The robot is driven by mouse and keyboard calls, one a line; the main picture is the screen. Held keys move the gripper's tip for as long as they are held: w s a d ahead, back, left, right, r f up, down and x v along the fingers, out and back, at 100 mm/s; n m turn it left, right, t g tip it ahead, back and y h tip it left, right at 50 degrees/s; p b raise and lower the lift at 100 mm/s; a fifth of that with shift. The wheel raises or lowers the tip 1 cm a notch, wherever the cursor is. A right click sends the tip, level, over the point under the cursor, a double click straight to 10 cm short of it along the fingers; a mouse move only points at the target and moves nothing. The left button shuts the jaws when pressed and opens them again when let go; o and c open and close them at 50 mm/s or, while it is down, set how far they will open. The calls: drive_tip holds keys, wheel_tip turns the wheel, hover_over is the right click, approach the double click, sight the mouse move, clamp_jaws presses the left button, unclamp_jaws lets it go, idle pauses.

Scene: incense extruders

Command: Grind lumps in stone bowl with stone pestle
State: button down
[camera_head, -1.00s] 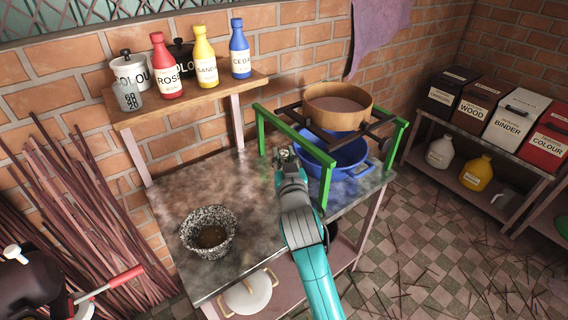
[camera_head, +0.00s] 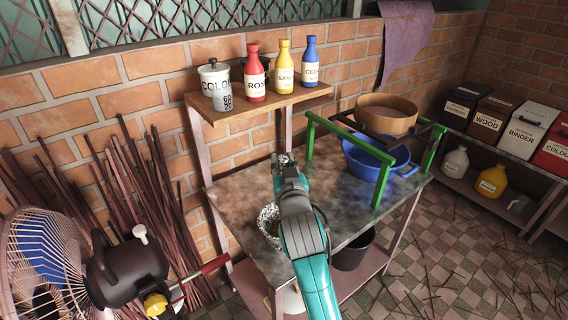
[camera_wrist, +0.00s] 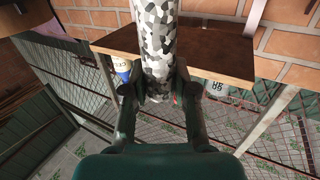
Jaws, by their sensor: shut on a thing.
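The speckled stone bowl (camera_head: 265,216) stands on the worktable, partly hidden behind my arm in the head view. Its inside is mostly hidden, so I cannot make out the lumps now. My gripper (camera_head: 284,159) is above the tabletop, behind and above the bowl in the picture. In the wrist view my gripper (camera_wrist: 161,88) is shut on the black-and-white speckled stone pestle (camera_wrist: 158,38). The pestle extends up out of the wrist frame. In the head view the pestle is too small and covered to tell clearly.
The worktable (camera_head: 235,190) has a green stand (camera_head: 346,134) with a sieve (camera_head: 386,115) and a blue basin (camera_head: 375,165) at right. A shelf (camera_head: 262,106) with bottles is behind my gripper. A fan (camera_head: 45,255) stands at left.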

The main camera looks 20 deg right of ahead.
drive_tip(key=shift+f, duration=6.5)
drive_tip(key=shift+d, duration=0.15)
